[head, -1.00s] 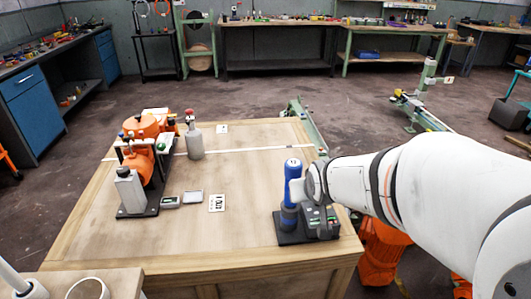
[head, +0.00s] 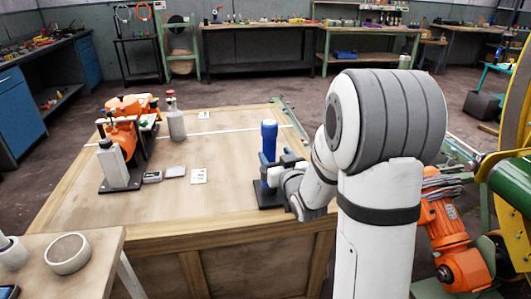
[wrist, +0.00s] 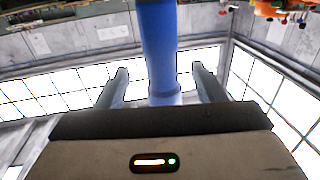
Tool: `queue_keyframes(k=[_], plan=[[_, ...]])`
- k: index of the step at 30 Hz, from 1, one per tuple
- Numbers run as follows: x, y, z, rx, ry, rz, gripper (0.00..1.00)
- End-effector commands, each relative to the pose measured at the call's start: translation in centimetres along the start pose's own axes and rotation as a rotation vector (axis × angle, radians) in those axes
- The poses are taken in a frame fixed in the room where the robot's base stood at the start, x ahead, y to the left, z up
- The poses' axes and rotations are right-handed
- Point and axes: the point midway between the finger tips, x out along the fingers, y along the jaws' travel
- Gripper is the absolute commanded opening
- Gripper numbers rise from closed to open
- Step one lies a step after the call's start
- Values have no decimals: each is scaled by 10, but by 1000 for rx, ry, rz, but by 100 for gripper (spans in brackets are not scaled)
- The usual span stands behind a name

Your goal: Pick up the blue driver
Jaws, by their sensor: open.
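The blue driver (head: 268,140) stands upright in a dark stand (head: 266,196) near the right front part of the wooden table. In the wrist view, the blue driver (wrist: 160,45) rises between the two fingers of my gripper (wrist: 162,88). The fingers are apart, with a visible gap on each side of the driver. In the head view, my gripper (head: 280,170) is at the lower part of the driver, coming from the right. The gripper partly hides the stand and the driver's lower end.
On the wooden table (head: 225,150), an orange machine (head: 124,128) with a grey block stands at the left. A grey bottle (head: 176,122) with a red top stands behind the small boxes and a white card (head: 198,176).

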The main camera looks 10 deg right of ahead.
Motion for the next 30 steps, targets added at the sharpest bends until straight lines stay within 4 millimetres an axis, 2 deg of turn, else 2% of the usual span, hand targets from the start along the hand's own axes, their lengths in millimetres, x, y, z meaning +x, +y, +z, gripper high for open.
queue_keyframes(k=[10,14,20,30], plan=[[49,-4,1,0,-1,-10,63],[56,-4,0,0,-1,-10,63],[57,-5,0,0,-1,-11,63],[57,-5,0,0,-2,-12,35]])
